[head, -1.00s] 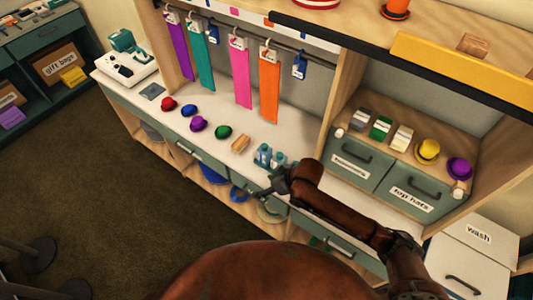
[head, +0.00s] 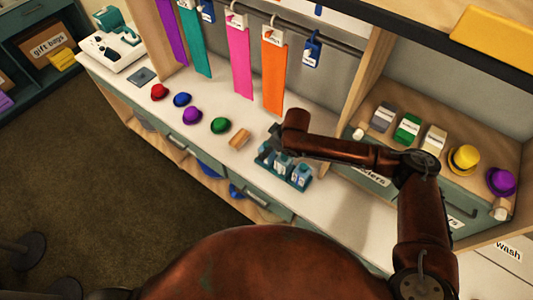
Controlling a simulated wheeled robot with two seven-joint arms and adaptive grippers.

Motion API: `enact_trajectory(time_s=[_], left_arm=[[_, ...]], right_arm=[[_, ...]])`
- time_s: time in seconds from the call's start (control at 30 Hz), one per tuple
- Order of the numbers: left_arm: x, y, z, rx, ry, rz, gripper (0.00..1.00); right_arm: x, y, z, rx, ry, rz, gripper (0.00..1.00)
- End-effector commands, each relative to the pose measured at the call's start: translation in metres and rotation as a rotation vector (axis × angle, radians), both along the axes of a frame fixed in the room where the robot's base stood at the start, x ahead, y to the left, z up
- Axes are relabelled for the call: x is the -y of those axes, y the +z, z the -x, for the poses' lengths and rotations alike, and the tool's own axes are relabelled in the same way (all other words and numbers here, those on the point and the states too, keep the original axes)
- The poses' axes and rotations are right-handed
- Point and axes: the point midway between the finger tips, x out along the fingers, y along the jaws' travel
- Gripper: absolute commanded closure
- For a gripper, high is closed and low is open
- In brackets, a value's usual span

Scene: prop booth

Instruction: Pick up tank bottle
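Several small bottles with bluish clear bodies and pale labels (head: 282,168) stand close together in a dark teal holder on the white counter, right of the brown block. I cannot read their labels, so I cannot tell which is the tank bottle. My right arm reaches in from the right over the counter. Its dark gripper (head: 272,137) points down just above and behind the bottles, partly hidden by my rust-brown wrist link. The fingertips are too dark and small to tell open from shut, or whether they touch a bottle. My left gripper is out of view.
Hanging ribbons (head: 273,80) are behind. A shelf divider (head: 362,75) and drawers with boxes and hats stand right.

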Motion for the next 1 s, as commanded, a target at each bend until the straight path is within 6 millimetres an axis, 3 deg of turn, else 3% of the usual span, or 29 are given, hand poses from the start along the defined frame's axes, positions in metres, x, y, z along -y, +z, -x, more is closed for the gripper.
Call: enact_trajectory(time_s=[0.1,0.3,0.4,0.53,0.83,1.0], left_arm=[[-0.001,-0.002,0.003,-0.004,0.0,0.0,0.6],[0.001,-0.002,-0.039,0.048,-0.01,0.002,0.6],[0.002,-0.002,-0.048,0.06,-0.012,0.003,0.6],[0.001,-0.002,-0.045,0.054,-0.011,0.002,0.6],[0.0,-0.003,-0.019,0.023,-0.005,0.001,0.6],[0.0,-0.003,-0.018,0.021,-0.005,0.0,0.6]], right_arm=[[-0.003,-0.021,-0.007,-0.003,0.0,0.002,0.38],[-0.011,-0.037,-0.011,-0.003,0.002,-0.001,0.38],[-0.011,-0.038,-0.011,-0.002,0.004,0.0,0.38],[-0.012,-0.038,-0.011,-0.002,0.005,0.0,0.38],[-0.012,-0.038,-0.011,-0.002,0.005,0.0,0.58],[-0.012,-0.038,-0.011,-0.002,0.005,0.0,0.7]])
